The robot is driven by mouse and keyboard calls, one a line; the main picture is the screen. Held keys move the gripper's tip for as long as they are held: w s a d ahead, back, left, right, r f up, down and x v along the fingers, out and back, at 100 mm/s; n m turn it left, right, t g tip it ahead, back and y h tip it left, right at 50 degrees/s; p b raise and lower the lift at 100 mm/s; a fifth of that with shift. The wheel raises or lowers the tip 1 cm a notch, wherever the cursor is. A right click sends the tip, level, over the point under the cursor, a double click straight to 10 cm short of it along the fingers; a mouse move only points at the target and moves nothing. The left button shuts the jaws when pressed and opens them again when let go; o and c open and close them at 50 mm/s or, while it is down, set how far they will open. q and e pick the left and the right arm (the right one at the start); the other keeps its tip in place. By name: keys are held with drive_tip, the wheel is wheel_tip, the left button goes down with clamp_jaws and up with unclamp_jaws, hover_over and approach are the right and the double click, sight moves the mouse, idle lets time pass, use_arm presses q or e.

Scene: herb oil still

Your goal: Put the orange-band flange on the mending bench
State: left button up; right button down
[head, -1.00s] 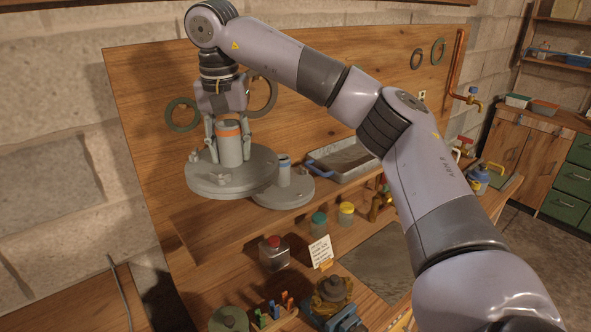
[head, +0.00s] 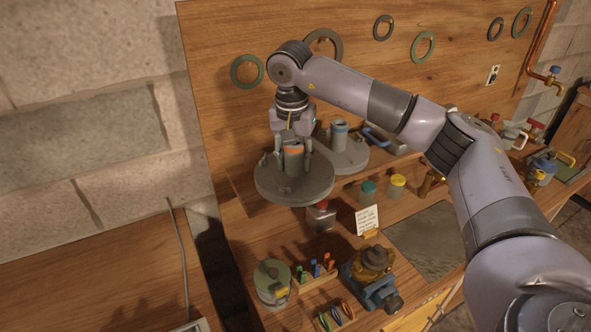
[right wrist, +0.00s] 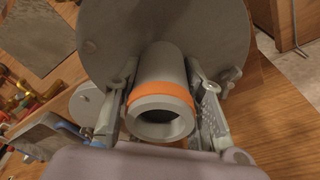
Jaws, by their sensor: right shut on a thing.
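The orange-band flange is a grey disc (head: 293,188) with a short upright pipe ringed in orange. My right gripper (head: 293,160) points down and is shut on this pipe, holding the flange above the left part of the wooden bench (head: 255,235). In the right wrist view the pipe with its orange band (right wrist: 165,92) sits between the two fingers, the disc beyond it. A second grey flange with a blue band (head: 343,153) stands behind and to the right, partly hidden. My left gripper is not in view.
On the bench are a red-lidded jar (head: 320,216), a note card (head: 367,218), a vise (head: 372,280), a marker rack (head: 317,270), a round green-grey canister (head: 272,283) and a dark mat (head: 435,240). A lower wooden surface (head: 100,285) at left is mostly clear.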

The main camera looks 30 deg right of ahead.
sight(295, 174)
drive_tip(key=shift+w+f+p, duration=0.1)
drive_tip(key=shift+f+p, duration=0.55)
drive_tip(key=shift+f, duration=1.55)
drive_tip(key=shift+f, duration=0.1)
drive_tip(key=c, duration=1.1)
unclamp_jaws()
drive_tip(key=shift+o, duration=0.2)
